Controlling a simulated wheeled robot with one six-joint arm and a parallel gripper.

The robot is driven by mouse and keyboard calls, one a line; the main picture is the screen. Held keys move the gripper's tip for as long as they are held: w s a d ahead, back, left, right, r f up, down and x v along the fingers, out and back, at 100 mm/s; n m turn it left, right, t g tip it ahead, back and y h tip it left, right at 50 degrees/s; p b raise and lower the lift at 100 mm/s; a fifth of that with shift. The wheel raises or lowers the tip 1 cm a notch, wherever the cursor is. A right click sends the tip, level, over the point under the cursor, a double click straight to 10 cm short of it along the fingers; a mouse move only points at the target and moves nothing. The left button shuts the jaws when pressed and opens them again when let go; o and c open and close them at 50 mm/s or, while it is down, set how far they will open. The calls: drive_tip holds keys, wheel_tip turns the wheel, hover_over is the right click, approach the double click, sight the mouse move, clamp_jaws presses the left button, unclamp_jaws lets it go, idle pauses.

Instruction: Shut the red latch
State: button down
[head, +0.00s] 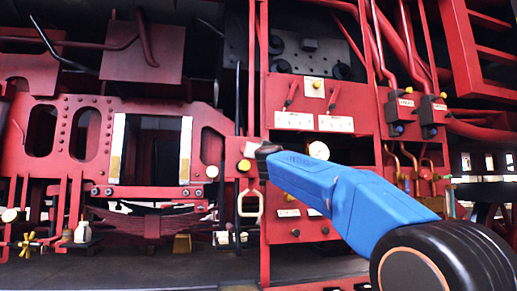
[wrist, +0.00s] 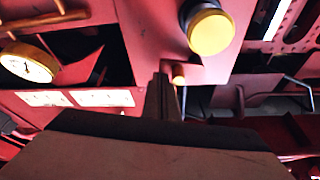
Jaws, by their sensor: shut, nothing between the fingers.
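My gripper (head: 262,149) is shut and empty at the end of my blue arm, in front of the red frame at the centre of the head view. In the wrist view its dark fingers (wrist: 164,95) point towards the red panel. Two red levers, the left one (head: 291,93) and the right one (head: 332,96), sit on the panel above and to the right of my gripper. I cannot tell whether either is the red latch. My arm hides part of the panel, and contact at the fingertips cannot be made out.
A yellow knob (head: 244,165) is just left of my gripper and also shows in the wrist view (wrist: 212,32). A round gauge (head: 318,151) is to the right, close to my arm. A pale loop handle (head: 250,204) hangs below.

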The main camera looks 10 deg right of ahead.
drive_tip(key=f+m+g+h, duration=0.1)
drive_tip(key=m, duration=0.3)
drive_tip(key=a+f+m+g+h, duration=0.1)
drive_tip(key=f+m, duration=0.1)
drive_tip(key=m, duration=0.2)
drive_tip(key=f+m+h, duration=0.1)
drive_tip(key=m+h, duration=0.1)
drive_tip(key=m, duration=0.2)
drive_tip(key=shift+a+f+m+g, duration=0.4)
drive_tip(key=shift+a+f, duration=0.1)
drive_tip(key=shift+a, duration=0.05)
